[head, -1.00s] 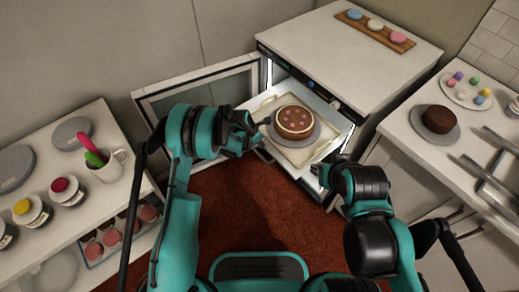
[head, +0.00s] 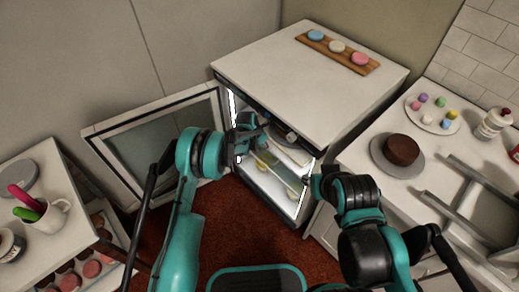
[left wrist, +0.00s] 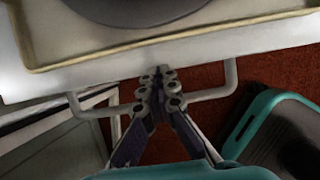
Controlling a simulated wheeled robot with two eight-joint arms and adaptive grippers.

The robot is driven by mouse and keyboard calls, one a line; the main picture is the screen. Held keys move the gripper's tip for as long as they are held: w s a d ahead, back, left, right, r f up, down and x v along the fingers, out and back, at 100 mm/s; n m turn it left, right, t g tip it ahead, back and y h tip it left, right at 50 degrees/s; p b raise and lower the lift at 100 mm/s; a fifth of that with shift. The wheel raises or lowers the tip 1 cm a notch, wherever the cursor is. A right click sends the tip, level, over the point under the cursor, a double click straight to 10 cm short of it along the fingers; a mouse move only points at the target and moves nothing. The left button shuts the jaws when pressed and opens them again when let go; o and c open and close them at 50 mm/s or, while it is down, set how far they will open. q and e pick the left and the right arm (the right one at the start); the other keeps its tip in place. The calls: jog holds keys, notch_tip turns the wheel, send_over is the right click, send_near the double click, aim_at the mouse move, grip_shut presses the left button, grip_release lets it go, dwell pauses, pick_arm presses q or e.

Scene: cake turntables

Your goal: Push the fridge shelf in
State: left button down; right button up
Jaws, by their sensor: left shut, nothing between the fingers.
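The fridge (head: 300,80) stands open, its glass door (head: 160,150) swung out to the left. Its shelf (head: 270,160) sits mostly inside the cabinet, with its front part showing at the opening. A cake (head: 286,133) on the shelf is mostly hidden by the fridge top. My left gripper (head: 258,146) is shut and empty at the shelf's front. In the left wrist view its fingertips (left wrist: 158,72) meet the white front edge of the shelf (left wrist: 195,48), between the two ends of its handle (left wrist: 230,80). My right gripper (head: 313,182) is by the fridge's right front corner; its jaws are too unclear to judge.
A counter with a chocolate cake (head: 402,149) and a plate of small balls (head: 432,112) is on the right. A board of macarons (head: 338,50) lies on the fridge. A white mug (head: 45,215) stands on the left counter. Red carpet (head: 245,235) is clear in front.

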pick_arm(q)
jog(key=shift+w+d, duration=0.65)
jog(key=shift+d, duration=0.05)
